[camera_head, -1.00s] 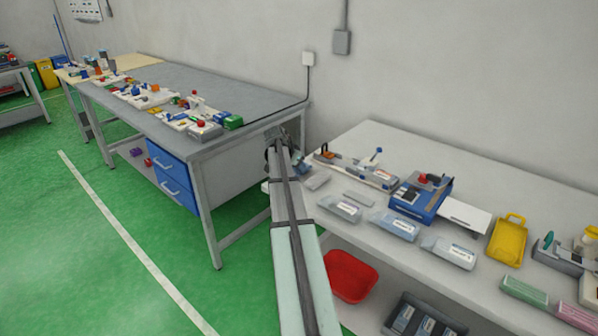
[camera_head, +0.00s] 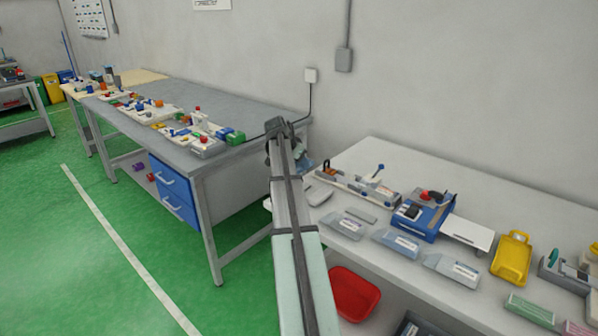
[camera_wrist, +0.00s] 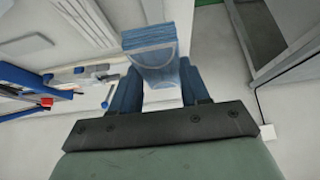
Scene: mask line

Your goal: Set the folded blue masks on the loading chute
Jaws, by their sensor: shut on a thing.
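My gripper (camera_wrist: 160,90) is shut on a stack of folded blue masks (camera_wrist: 150,38), which sticks out past the two dark fingers in the wrist view. In the head view my arm reaches away to the near end of the workbench. The blue masks (camera_head: 304,165) show only as a small patch beside my wrist, and the fingers are hidden. On the white table, a blue machine (camera_head: 425,215) has a white plate (camera_head: 467,233) on its right side. I cannot tell for sure whether this plate is the loading chute. The held masks are apart from it.
Several clear packs, including one in the middle (camera_head: 395,243), line the white table's front. A long grey device (camera_head: 355,187) stands behind them. A yellow holder (camera_head: 511,258) is to the right. A red bin (camera_head: 354,293) sits below. The grey workbench (camera_head: 240,110) is at left.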

